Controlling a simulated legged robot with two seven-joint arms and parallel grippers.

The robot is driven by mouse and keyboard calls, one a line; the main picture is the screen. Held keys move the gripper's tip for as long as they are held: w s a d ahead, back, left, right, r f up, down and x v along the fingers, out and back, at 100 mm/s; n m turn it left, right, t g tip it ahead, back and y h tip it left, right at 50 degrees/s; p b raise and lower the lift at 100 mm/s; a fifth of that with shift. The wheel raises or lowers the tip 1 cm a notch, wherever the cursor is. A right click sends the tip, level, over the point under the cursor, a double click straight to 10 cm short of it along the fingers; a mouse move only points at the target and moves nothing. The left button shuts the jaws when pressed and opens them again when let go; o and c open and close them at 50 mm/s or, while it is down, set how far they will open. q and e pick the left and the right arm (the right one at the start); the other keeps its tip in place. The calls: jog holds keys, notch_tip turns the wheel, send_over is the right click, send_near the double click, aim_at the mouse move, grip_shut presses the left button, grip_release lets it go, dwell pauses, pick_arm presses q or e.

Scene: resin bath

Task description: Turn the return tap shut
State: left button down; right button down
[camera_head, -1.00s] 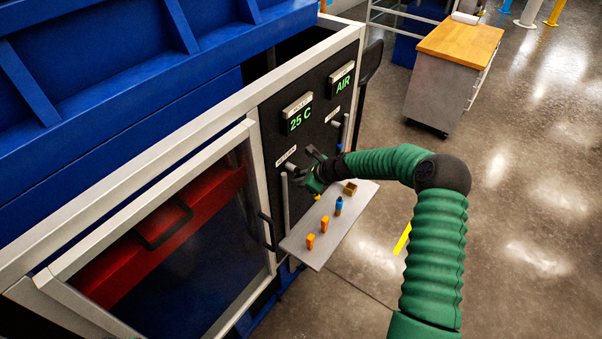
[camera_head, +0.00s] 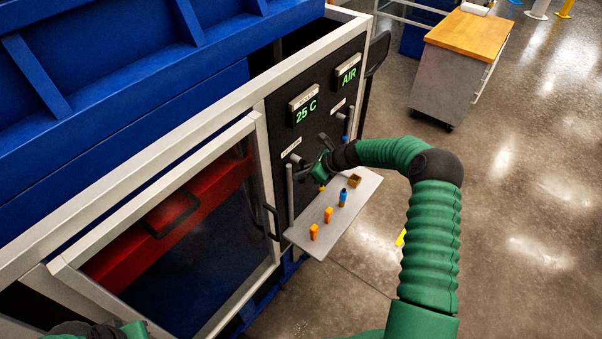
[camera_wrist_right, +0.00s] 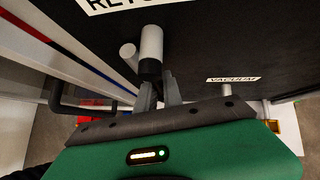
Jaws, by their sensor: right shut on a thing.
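The return tap (camera_wrist_right: 150,45) is a grey cylindrical piece on the black panel, below a white label (camera_wrist_right: 125,3) reading "RETU…" in the right wrist view. My right gripper (camera_wrist_right: 160,88) is shut on the tap's handle, most of which its fingers and body hide. In the head view the right gripper (camera_head: 307,168) is at the panel's lower left, beside the grey tap stub (camera_head: 296,158). The tap's exact angle is hard to tell. Part of my left arm's end (camera_head: 85,329) shows at the bottom left edge; its fingers are not clear.
A grey shelf (camera_head: 318,238) below the panel holds orange pieces (camera_head: 328,214), a blue bottle (camera_head: 343,196) and a small box (camera_head: 355,181). A second tap (camera_head: 346,115) is farther right. A glazed door with a black handle (camera_head: 271,222) stands left.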

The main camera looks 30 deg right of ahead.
jog(key=c, duration=1.6)
grip_release()
jog(key=shift+s+f, duration=0.3)
jog(key=shift+f, duration=0.05)
jog(key=shift+o, duration=0.5)
jog(key=shift+w, duration=0.1)
jog(key=shift+w+d+r, duration=0.1)
jog(key=shift+d, duration=0.1)
jog(key=b+v, duration=0.3)
jog(key=v, duration=1.3)
jog(key=shift+d+r+b, duration=0.15)
jog(key=shift+d+b, duration=0.1)
jog(key=shift+b, duration=0.05)
jog(key=shift+s, duration=0.25)
